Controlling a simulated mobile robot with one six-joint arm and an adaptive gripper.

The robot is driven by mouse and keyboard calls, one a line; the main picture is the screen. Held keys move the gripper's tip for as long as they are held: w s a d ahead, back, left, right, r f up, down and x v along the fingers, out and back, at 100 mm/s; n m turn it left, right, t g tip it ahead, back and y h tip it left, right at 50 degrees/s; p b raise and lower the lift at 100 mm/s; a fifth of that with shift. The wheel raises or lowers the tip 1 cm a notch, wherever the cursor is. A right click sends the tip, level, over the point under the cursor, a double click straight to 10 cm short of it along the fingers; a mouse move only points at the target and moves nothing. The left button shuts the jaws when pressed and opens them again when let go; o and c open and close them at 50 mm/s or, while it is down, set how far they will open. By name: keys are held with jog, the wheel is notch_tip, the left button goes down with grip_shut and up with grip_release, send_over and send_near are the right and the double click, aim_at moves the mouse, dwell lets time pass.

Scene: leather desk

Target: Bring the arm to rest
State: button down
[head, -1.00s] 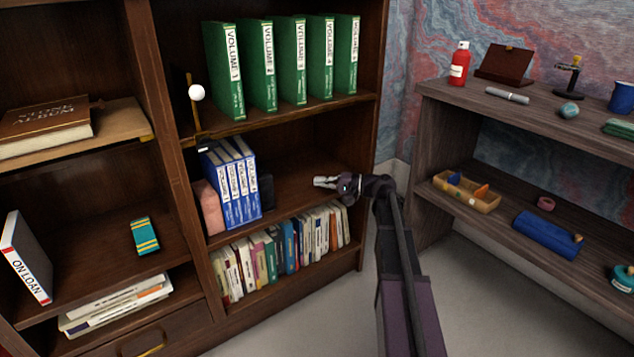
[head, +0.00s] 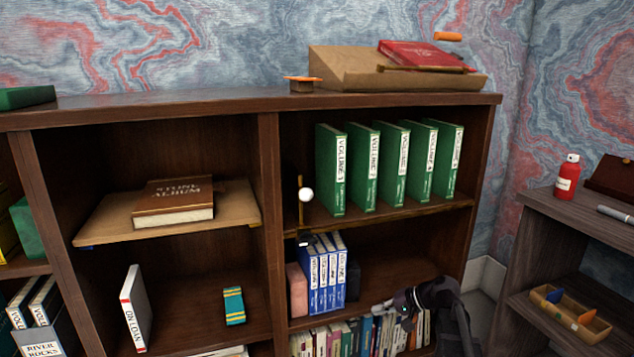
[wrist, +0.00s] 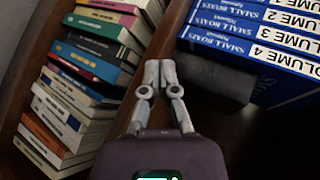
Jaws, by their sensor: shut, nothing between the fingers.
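My gripper (head: 380,308) is shut and empty. In the head view it is low on the right, in front of the bookcase and near the upper edge of the lower row of books (head: 365,335). My arm comes in from the lower right and is cut off by the bottom edge. In the wrist view the gripper's fingertips (wrist: 160,68) are together, between the lower books (wrist: 85,70) on the left and the blue volumes (wrist: 265,55) on the right. A dark block (wrist: 215,85) lies beside the blue volumes, close to the fingers. I cannot tell whether anything touches.
The blue volumes (head: 322,275) stand beside a pink block (head: 297,290). Green volumes (head: 395,165) stand on the shelf above, with a thin stand bearing a white ball (head: 306,195) at their left. A side shelf with a divided wooden tray (head: 570,315) is at the right.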

jog(key=s+r+n+g+h+p, duration=0.35)
jog(key=s+h+p, duration=0.7)
jog(key=s, duration=0.55)
notch_tip(320, 180, up, 38)
jog(key=p, duration=3.8)
jog(key=shift+s+r+p, duration=0.15)
jog(key=shift+s+p, duration=0.15)
jog(key=shift+p, duration=0.05)
jog(key=shift+a, duration=0.1)
